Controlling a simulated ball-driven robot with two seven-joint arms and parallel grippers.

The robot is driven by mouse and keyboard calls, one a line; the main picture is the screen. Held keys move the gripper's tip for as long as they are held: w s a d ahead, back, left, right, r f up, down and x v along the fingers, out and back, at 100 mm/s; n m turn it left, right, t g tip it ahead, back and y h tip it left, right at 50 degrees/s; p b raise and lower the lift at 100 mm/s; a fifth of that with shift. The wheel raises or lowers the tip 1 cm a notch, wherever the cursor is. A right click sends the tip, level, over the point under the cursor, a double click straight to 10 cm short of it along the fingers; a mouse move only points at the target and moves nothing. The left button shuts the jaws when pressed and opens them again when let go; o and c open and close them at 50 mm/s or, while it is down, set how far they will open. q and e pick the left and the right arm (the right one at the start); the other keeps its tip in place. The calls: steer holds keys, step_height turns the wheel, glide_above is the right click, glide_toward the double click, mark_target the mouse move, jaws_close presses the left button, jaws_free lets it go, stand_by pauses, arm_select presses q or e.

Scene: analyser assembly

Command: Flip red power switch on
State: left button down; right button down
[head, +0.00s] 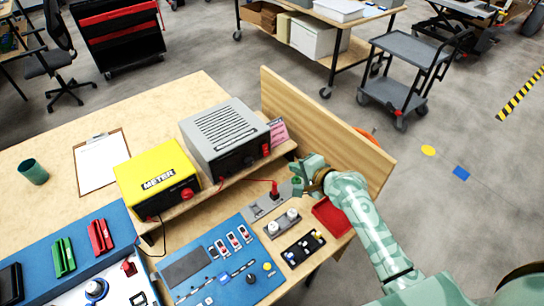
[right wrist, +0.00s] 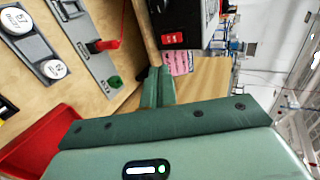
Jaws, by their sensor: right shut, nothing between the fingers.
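A red rocker switch (right wrist: 172,38) with white marks sits on the dark front of a grey-topped box. In the head view this grey box (head: 222,132) stands on the raised wooden shelf, with small red parts (head: 266,149) on its front. My right gripper (head: 309,162) is just right of that front, by the wooden side board. Its closed fingers (right wrist: 158,72) point toward the box front in the right wrist view, and nothing shows between them. I cannot tell exactly how far they are from the switch, or which way it is set. My left gripper is out of view.
A grey plate (head: 262,207) with a red plug (head: 275,188) and a green socket (right wrist: 115,82) lies below the gripper. A yellow meter (head: 157,178) stands left of the box. A red tray (head: 331,216), pink card (head: 279,132) and upright wooden board (head: 325,130) are close by.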

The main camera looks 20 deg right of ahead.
steer(key=b, duration=0.5)
glide_toward(266, 153)
steer(key=f+x, duration=0.1)
steer(key=x, duration=0.4)
steer(key=shift+w+a+f, duration=0.1)
steer(key=shift+w+a, duration=0.05)
steer(key=shift+w, duration=0.45)
steer(key=shift+w+f+t+b, duration=0.15)
steer(key=shift+t+b, duration=0.25)
steer(key=shift+b, duration=0.4)
